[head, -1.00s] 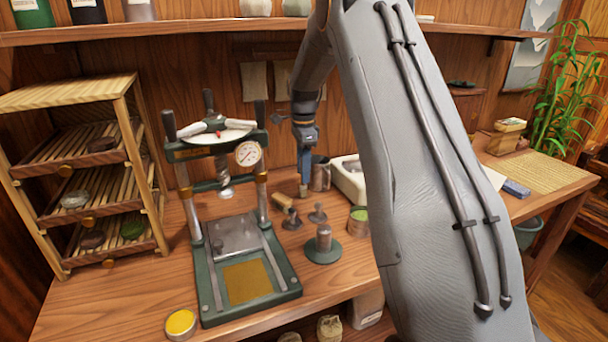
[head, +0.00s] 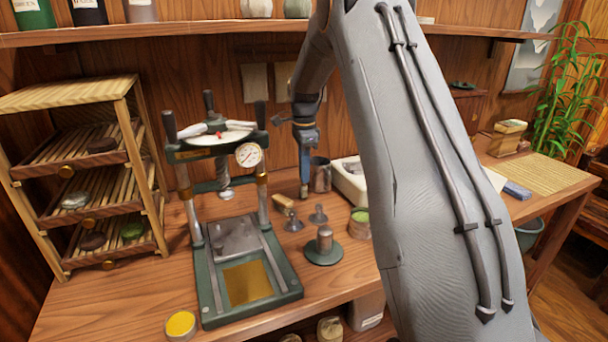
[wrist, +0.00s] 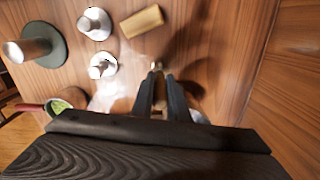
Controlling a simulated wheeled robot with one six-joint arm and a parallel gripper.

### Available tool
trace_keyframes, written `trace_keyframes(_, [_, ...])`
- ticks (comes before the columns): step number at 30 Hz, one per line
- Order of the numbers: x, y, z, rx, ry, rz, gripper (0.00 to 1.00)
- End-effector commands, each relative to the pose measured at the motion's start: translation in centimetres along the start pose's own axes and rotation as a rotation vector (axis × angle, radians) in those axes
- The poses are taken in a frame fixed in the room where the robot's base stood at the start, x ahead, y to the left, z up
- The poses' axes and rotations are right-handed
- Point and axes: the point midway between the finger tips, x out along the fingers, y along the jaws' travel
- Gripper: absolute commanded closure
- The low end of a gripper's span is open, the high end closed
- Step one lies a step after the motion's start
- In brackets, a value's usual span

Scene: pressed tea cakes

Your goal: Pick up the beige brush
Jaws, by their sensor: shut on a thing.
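My gripper (wrist: 160,96) is shut on a narrow tan piece (wrist: 159,92) between its two dark fingers in the wrist view. I take this to be the beige brush; most of it is hidden by the fingers. In the head view my gripper (head: 304,192) points down over the back of the workbench, just right of a tan block (head: 283,201). The held piece cannot be made out there. The tan block also lies on the wood in the wrist view (wrist: 142,21), apart from the fingers.
Small metal stampers (head: 292,222) and a round green-based weight (head: 323,247) stand in front of my gripper. A grey cup (head: 321,174) and a white basin (head: 349,181) are close behind and right. A press (head: 250,280) stands left.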

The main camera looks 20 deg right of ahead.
Motion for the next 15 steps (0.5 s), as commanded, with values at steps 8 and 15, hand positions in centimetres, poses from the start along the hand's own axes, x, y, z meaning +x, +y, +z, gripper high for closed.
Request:
trace_keyframes(8, [-3.1,0.1,-0.1,0.0,0.0,-0.004,1.0])
trace_keyframes(15, [-6.8,0.1,-0.1,0.0,0.0,-0.003,1.0])
